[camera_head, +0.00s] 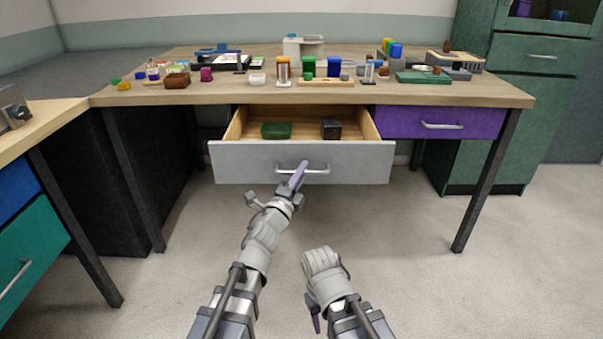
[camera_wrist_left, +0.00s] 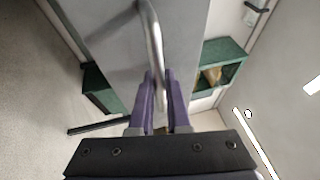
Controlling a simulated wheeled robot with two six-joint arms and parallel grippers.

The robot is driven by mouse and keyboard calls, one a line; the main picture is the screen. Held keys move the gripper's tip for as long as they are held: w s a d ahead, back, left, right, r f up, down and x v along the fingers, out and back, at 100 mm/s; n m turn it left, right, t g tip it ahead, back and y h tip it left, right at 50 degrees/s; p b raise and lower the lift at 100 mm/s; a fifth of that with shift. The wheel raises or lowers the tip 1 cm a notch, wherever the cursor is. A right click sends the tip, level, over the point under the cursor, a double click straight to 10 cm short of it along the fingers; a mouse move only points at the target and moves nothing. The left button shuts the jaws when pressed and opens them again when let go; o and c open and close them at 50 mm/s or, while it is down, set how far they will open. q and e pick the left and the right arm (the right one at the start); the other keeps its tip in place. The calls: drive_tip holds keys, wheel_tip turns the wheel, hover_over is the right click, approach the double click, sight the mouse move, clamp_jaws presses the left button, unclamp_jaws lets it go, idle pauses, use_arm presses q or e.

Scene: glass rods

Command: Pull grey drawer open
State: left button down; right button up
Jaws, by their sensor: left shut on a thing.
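The grey drawer (camera_head: 240,162) under the table stands pulled out, with its wooden inside showing. A green box (camera_head: 276,130) and a dark box (camera_head: 331,128) lie in it. Its metal bar handle (camera_head: 318,170) is on the front; the handle also shows in the left wrist view (camera_wrist_left: 152,35). My left gripper (camera_head: 300,172) is at the handle, its purple fingers (camera_wrist_left: 160,95) on either side of the bar and shut on it. My right arm is low in the middle of the head view, apart from the drawer; its fingertips do not show clearly.
A purple drawer (camera_head: 435,123) is shut to the right of the grey one. The wooden table top (camera_head: 215,97) holds many small items. A green cabinet (camera_head: 540,75) stands at the right, and another desk (camera_head: 45,125) at the left. The floor in front is clear.

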use_arm(q)
drive_tip(key=c, duration=0.9)
unclamp_jaws()
